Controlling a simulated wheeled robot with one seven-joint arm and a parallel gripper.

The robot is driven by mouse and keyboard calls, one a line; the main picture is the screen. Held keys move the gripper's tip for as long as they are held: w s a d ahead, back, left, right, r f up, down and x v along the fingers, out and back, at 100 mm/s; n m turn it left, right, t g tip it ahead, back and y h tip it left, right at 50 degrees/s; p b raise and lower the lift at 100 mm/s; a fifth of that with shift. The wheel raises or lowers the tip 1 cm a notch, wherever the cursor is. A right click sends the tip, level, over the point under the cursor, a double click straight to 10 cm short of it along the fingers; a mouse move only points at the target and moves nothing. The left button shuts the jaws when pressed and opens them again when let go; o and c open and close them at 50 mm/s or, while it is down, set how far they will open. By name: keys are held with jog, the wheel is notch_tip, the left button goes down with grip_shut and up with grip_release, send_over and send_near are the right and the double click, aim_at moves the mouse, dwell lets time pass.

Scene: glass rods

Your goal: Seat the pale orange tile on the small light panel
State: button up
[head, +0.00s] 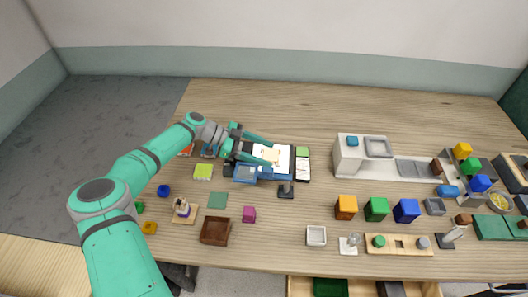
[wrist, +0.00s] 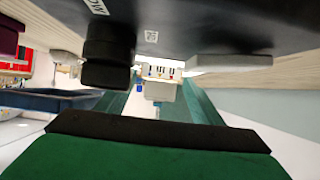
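My gripper (head: 273,152) reaches in from the left over the middle of the table, its two teal fingers spread apart and pointing right. A white, bright panel (head: 284,152) shows under and beside the fingertips, above a blue unit; I take it for the small light panel. A faint beige-orange patch (head: 267,156) shows between the fingers on the white surface. It may be the pale orange tile, but it is too small to tell whether it touches the panel or a finger. In the wrist view, teal fingers show apart, and I cannot make out the tile.
A blue unit (head: 262,175) and a dark stand (head: 286,190) are just in front of the gripper. A white-grey machine (head: 362,155) stands to the right. Orange, green and blue cubes (head: 376,209) stand at the front right. The table's back is clear.

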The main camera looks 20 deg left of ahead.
jog(key=shift+o, duration=0.2)
jog(key=shift+a, duration=0.1)
jog(key=v, duration=1)
jog(key=shift+s+a+r, duration=0.15)
jog(key=shift+a+r, duration=0.1)
jog(key=shift+a, duration=0.05)
